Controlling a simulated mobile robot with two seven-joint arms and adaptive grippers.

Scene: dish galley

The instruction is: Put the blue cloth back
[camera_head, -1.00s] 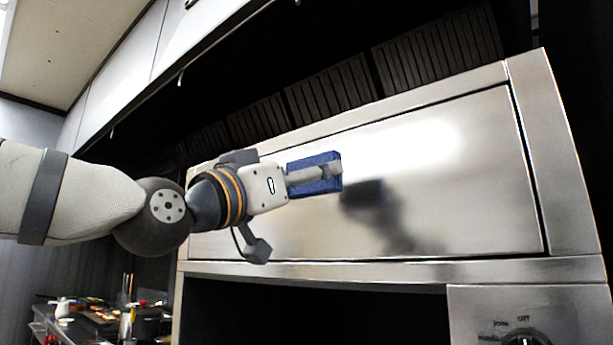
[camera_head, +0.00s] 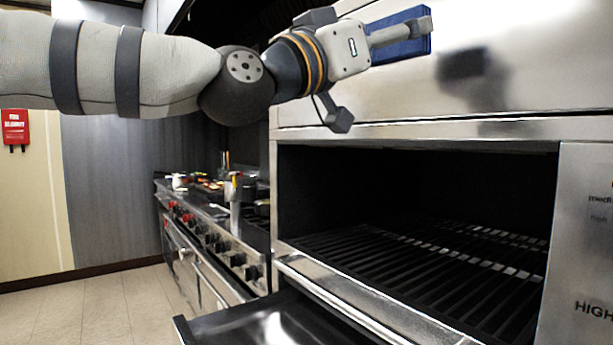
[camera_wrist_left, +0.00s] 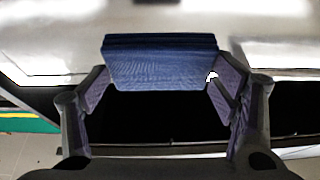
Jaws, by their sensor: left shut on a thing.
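The blue cloth (camera_head: 408,49) is a dark blue, folded-looking block at the top right of the head view. My left gripper (camera_head: 404,34) is shut on it and holds it in the air in front of the upper steel panel of the oven. One finger hides part of the cloth. In the left wrist view the cloth (camera_wrist_left: 160,68) sits between the two fingers of my left gripper (camera_wrist_left: 160,82), its ribbed face showing. My right gripper is in neither view.
Below the cloth is an open oven cavity (camera_head: 330,190) with a dark slatted rack (camera_head: 430,262). A steel tray or drawer (camera_head: 270,322) juts out under it. A stove (camera_head: 215,232) with several knobs stands to the left. The floor (camera_head: 100,305) at lower left is clear.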

